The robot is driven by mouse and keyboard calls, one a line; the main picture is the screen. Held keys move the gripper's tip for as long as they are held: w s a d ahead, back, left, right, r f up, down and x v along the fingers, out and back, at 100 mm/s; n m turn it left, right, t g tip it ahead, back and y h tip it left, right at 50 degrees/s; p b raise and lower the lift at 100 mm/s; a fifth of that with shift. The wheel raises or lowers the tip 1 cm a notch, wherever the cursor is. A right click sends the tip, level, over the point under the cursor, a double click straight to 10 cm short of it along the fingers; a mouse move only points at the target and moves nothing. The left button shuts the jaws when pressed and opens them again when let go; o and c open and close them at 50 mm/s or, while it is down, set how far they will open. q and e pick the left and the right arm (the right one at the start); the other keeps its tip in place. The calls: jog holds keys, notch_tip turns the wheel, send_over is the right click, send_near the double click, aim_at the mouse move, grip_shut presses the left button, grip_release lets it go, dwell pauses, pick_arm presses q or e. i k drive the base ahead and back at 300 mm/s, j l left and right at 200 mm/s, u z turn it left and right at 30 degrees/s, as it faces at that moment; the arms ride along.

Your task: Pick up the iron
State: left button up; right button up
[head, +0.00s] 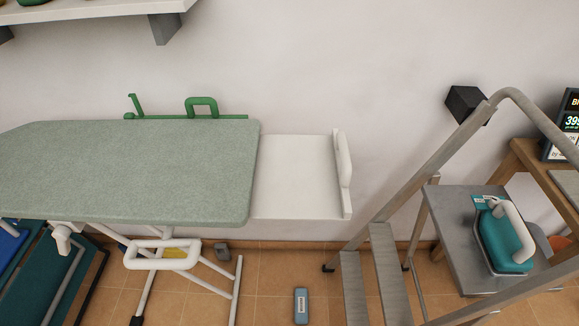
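The iron (507,256) is teal with a white handle. It rests on the grey top platform (453,240) of a metal stepladder at the right of the head view. Its handle is on the upper right side, and the ladder's side rail passes near it. Neither of my grippers is in view.
An ironing board (130,170) with a green cover and a white iron rest (295,180) stands against the wall at left. The stepladder's curved rail (430,165) rises left of the iron. A wooden table (530,160) stands at right. A small blue object (301,306) lies on the tiled floor.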

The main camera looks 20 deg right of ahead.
aim_at(507, 247)
jog(key=z, duration=2.2)
